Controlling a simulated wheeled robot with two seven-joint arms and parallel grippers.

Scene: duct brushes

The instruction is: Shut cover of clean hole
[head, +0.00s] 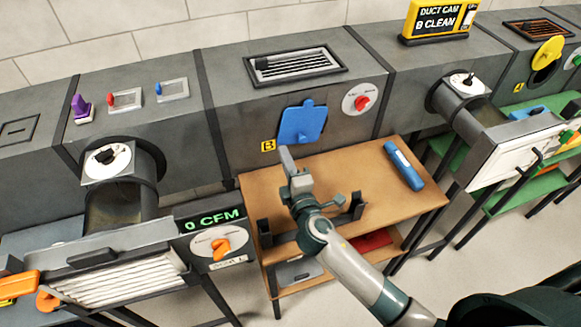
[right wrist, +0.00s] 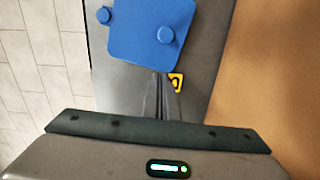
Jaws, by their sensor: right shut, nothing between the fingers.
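The blue cover (head: 303,122) lies on the front face of the middle duct, beside a yellow B label (head: 268,146). No dark opening shows around it, and it looks slightly tilted. The yellow display (head: 437,20) on top reads "DUCT CAM B CLEAN". My right gripper (head: 286,156) is shut and empty, just below the cover's lower left in the head view. In the right wrist view, the shut fingertips (right wrist: 158,78) are close to the lower edge of the blue cover (right wrist: 152,28); I cannot tell whether they touch. My left gripper is not in view.
A wooden table (head: 410,205) stands below the cover, with a blue cylinder (head: 404,166) and a dark holder (head: 350,212) on it. A yellow cover (head: 547,52) hangs by an open hole labelled A at the far right. A red knob (head: 362,102) is right of the blue cover.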

